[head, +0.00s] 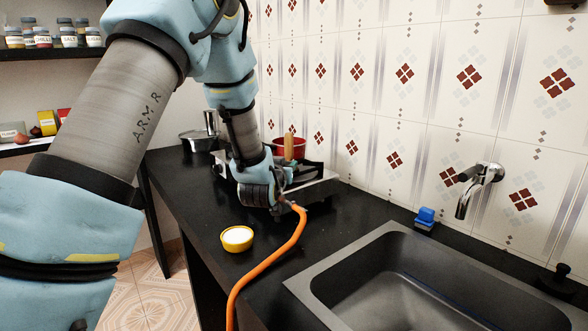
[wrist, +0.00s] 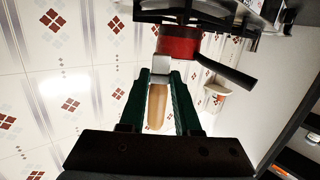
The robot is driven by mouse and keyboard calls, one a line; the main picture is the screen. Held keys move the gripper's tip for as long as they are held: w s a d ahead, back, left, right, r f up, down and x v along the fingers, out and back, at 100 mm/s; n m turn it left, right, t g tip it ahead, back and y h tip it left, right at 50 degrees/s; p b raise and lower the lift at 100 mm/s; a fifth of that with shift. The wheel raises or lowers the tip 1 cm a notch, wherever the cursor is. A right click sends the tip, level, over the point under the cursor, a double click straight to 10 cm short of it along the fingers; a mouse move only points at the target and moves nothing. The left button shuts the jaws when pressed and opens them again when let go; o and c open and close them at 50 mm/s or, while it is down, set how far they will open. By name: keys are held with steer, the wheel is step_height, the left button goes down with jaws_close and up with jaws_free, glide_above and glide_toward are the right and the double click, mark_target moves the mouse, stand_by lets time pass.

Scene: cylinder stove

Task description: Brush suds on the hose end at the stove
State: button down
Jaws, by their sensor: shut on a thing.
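My gripper (wrist: 160,80), with dark green fingers, is shut on a brush with a wooden handle (wrist: 156,107) and a pale ferrule (wrist: 160,64). In the head view the handle (head: 288,146) stands upright above the gripper. The bristles are hidden. The gripper is low at the stove (head: 318,187), close by the orange hose's end (head: 298,208); I cannot tell whether the brush touches it. The hose (head: 265,265) runs from the stove's front across the counter. A yellow bowl (head: 237,246) with white contents sits on the counter, left of the hose. No suds are discernible on the hose end.
A red pot (head: 301,149) is on the stove; its dark handle (wrist: 226,70) shows in the wrist view. A metal pot (head: 197,142) stands farther back. A sink (head: 390,235), tap (head: 479,180) and blue sponge-like item (head: 425,218) are at right. The tiled wall is close behind.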

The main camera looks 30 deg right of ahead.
steer(key=shift+h, duration=0.3)
steer(key=f, duration=0.1)
steer(key=d+f+b, duration=0.1)
steer(key=s+f+b, duration=0.1)
steer(key=f, duration=0.1)
steer(key=shift+d, duration=0.4)
steer(key=shift+d+m, duration=0.1)
steer(key=shift+m, duration=0.2)
